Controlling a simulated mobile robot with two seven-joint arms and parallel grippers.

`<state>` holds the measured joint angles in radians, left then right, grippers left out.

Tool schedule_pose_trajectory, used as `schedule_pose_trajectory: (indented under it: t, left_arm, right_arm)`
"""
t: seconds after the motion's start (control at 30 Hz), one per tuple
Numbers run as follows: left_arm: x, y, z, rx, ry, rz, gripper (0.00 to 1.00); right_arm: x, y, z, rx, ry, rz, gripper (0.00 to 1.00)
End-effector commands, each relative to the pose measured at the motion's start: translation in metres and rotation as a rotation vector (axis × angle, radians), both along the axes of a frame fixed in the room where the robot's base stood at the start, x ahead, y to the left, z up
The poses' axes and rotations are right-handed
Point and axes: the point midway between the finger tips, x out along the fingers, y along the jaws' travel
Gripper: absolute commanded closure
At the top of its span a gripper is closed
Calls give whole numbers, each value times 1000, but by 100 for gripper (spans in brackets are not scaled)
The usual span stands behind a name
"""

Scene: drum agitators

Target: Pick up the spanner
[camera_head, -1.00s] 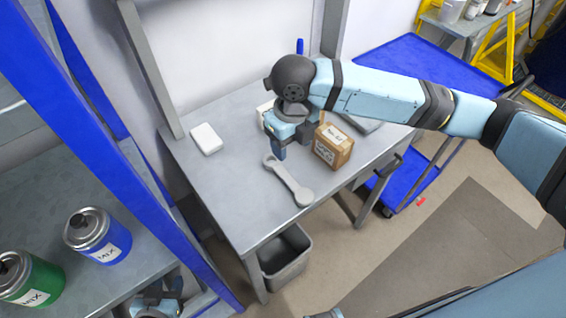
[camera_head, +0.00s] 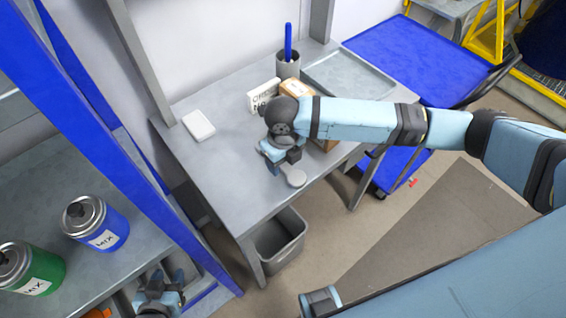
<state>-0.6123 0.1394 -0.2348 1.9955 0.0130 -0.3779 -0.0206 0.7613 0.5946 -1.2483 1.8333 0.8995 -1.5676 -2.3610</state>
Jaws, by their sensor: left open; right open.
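The grey spanner (camera_head: 296,179) lies on the grey workbench (camera_head: 225,180) near its front edge. Its rounded near end shows, while its middle and most of its far end are hidden by my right gripper. My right gripper (camera_head: 284,163) is open and points down over the spanner's middle. I cannot tell whether the fingers touch it or stand just above it. My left gripper (camera_head: 166,281) is open and empty, low at the bottom of the picture beside the blue-framed rack, far from the spanner.
A cardboard box (camera_head: 290,88) stands partly behind my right arm, next to a white sign block (camera_head: 263,95). A pen cup (camera_head: 288,64), a grey tray (camera_head: 348,74) and a white block (camera_head: 199,125) are also on the bench. A grey bin (camera_head: 280,241) stands below.

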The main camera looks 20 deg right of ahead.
Motion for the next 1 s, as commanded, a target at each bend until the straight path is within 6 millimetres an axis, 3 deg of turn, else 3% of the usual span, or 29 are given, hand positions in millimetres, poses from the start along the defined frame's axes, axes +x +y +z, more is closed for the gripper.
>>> schedule_pose_trajectory:
  t: [0.1,0.27,0.37,0.53,0.83,1.0]
  left_arm:
    - [0,0,2,-1,-2,0,57]
    - [0,0,1,0,-1,0,57]
    - [-1,0,0,0,1,0,57]
    - [-1,0,-1,1,4,0,57]
    - [-2,0,-3,2,7,0,57]
    - [-2,0,-3,2,6,0,57]
  right_arm:
    - [0,0,-10,0,-1,1,43]
    - [0,0,-10,1,-2,1,43]
    - [0,0,-10,1,-2,1,61]
    - [0,0,-10,1,-2,0,100]
    - [1,0,-8,1,-3,0,100]
    - [1,0,3,2,-3,0,100]
